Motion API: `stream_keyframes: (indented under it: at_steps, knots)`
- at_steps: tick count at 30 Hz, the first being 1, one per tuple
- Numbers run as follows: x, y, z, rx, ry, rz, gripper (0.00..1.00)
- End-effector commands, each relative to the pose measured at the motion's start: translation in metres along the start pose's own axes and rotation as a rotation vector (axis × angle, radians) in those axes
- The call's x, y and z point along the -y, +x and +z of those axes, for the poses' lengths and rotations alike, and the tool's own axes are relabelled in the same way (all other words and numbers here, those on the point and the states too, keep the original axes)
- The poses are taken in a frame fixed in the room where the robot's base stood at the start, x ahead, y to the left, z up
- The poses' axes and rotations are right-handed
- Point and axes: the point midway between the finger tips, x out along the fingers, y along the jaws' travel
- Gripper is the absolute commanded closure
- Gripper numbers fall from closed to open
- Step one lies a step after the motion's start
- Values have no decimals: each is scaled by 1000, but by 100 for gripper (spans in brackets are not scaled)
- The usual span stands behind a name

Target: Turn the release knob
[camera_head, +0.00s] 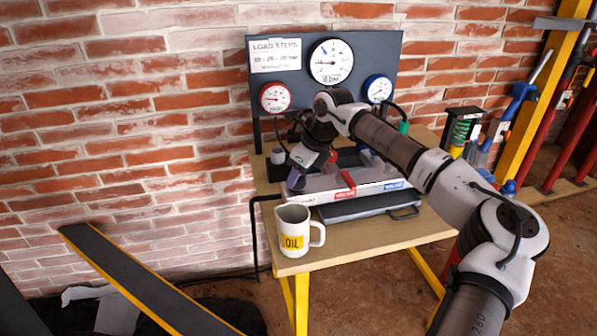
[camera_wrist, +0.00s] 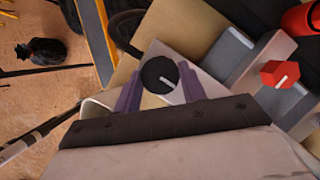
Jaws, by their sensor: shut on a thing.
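In the wrist view, a round black knob (camera_wrist: 158,76) with a white pointer line sits between my gripper's (camera_wrist: 161,77) two purple fingers. The fingers are shut on its sides. The pointer line slants down to the right. A red knob (camera_wrist: 280,74) with a pale pointer line stands apart to the right. In the head view, my gripper (camera_head: 296,182) reaches down to the left end of a pale grey unit (camera_head: 318,195) on the bench. That unit has red and blue labels along its front. My gripper and wrist hide the black knob in this view.
A white OIL mug (camera_head: 288,217) stands near the bench's front left, close to my gripper. A grey gauge panel (camera_head: 350,45) with several dials stands behind. A black tray (camera_head: 365,207) lies in front of the unit. A black bent bar (camera_head: 254,230) is at the bench's left edge.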

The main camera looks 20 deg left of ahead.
Motion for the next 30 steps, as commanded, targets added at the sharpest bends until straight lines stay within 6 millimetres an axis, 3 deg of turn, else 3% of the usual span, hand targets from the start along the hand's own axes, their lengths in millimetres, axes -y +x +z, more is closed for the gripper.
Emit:
stream_keyframes:
  at_steps: [11,12,17,26,30]
  knots:
    - [0,0,0,-1,-7,2,82]
    - [0,0,0,-1,-6,2,58]
    - [0,0,0,0,-6,2,37]
    - [0,-1,0,0,-4,1,37]
    - [1,-14,0,1,-3,-1,37]
